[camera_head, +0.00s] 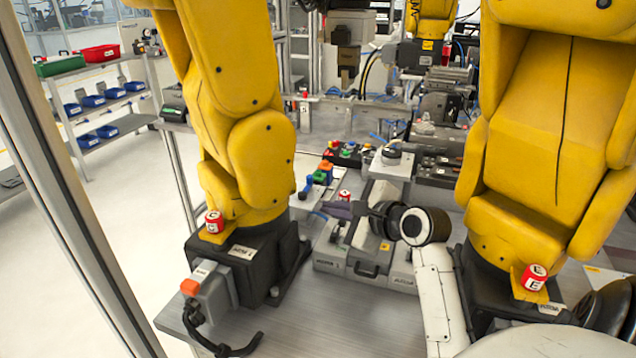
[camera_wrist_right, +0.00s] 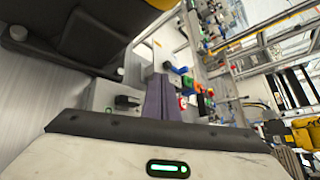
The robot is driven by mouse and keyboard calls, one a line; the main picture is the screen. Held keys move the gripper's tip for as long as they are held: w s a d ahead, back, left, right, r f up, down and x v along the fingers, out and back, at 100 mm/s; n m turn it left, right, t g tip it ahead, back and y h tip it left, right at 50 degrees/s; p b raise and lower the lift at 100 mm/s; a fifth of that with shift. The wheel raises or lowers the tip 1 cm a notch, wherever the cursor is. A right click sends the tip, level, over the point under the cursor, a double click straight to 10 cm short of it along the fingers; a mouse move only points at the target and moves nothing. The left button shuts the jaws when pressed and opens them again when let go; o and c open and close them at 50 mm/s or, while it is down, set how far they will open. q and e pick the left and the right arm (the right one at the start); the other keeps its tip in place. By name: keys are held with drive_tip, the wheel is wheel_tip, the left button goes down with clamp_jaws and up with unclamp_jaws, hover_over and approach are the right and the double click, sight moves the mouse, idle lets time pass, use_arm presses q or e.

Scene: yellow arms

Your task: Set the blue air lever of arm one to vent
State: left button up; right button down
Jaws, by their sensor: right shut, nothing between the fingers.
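In the right wrist view a blue lever-like part (camera_wrist_right: 178,70) lies just beyond and right of the fingertips. Its setting is too small to read. My right gripper (camera_head: 330,209) reaches in over the bench, its purple-grey fingers pointing left. It is shut and empty, just right of and nearer than the lever, apparently apart from it. The fingers also show together in the wrist view (camera_wrist_right: 161,82). My left gripper is out of view.
A second yellow arm (camera_head: 560,130) stands at the right. Red lettered blocks (camera_head: 214,222) sit on the arm bases. A grey connector box (camera_head: 212,290) with a black cable stands at the front left.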

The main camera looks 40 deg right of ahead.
sight(311, 182)
drive_tip(key=d+m, duration=0.1)
drive_tip(key=m, duration=0.1)
drive_tip(key=w+d+m, duration=0.1)
drive_tip(key=d+m, duration=0.1)
drive_tip(key=m, duration=0.1)
drive_tip(key=w+d+m, duration=0.1)
drive_tip(key=d+m, duration=0.1)
drive_tip(key=m, duration=0.1)
drive_tip(key=shift+w+d+r+t+h, duration=0.15)
drive_tip(key=shift+w+r+t+h, duration=0.05)
drive_tip(key=shift+t+h, duration=0.2)
drive_tip(key=shift+w+d+m, duration=0.1)
drive_tip(key=shift+d+m, duration=0.35)
drive_tip(key=shift+m, duration=0.35)
drive_tip(key=x, duration=1)
